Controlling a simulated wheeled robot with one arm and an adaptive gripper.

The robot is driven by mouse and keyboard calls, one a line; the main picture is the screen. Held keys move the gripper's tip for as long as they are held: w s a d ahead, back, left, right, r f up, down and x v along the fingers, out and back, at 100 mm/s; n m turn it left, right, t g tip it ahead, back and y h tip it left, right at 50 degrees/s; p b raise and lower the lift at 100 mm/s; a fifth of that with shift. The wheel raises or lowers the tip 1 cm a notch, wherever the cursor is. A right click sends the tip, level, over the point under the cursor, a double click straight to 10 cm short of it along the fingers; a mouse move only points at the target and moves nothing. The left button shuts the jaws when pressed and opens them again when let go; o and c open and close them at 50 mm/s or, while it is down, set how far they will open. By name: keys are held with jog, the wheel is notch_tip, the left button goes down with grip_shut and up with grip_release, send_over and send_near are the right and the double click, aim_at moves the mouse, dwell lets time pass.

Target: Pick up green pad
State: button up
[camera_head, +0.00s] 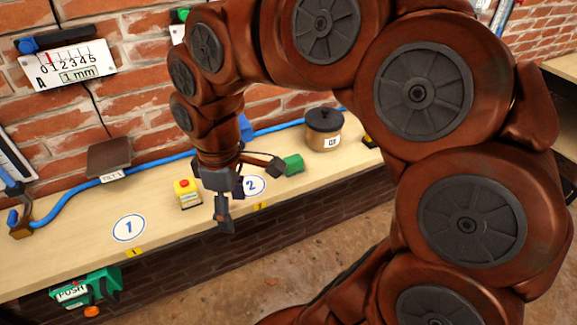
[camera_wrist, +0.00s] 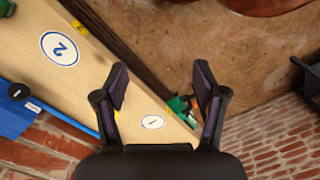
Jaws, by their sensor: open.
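A small green block (camera_head: 293,164) lies on the wooden shelf right of the circle marked 2, beside my gripper in the head view. A green device with a PUSH label (camera_head: 98,286) hangs below the shelf's front edge at lower left. A green part (camera_wrist: 179,104) at the shelf edge shows between my fingers in the wrist view, with some of it hidden. I cannot tell which green thing is the pad. My gripper (camera_wrist: 160,78) is open and empty. In the head view it hangs above the shelf's front edge near circle 2.
The shelf (camera_head: 60,258) runs along a brick wall. A yellow box with a red top (camera_head: 187,194), a lidded brown jar (camera_head: 323,130), a brown block (camera_head: 109,157) and a blue cable (camera_head: 75,197) are on it. Open floor (camera_head: 250,270) lies in front.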

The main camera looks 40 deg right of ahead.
jog(key=w+d+n, duration=0.3)
jog(key=w+d, duration=0.2)
jog(key=w, duration=0.2)
jog(key=n+b, duration=0.3)
jog(key=n, duration=0.1)
send_over(293, 158)
jog(key=a, duration=0.1)
jog(key=shift+t, duration=0.3)
notch_tip(293, 158, down, 8)
jog(key=shift+r, duration=0.25)
jog(key=shift+s+d+f+p, duration=0.15)
jog(key=shift+d+f+p, duration=0.1)
jog(key=shift+f+p, duration=0.05)
jog(key=shift+d+f, duration=0.1)
jog(key=shift+f, duration=1)
jog(key=shift+d+f+p, duration=0.15)
jog(key=shift+f+p, duration=0.8)
jog(key=shift+f, duration=1.65)
jog(key=c, duration=1.3)
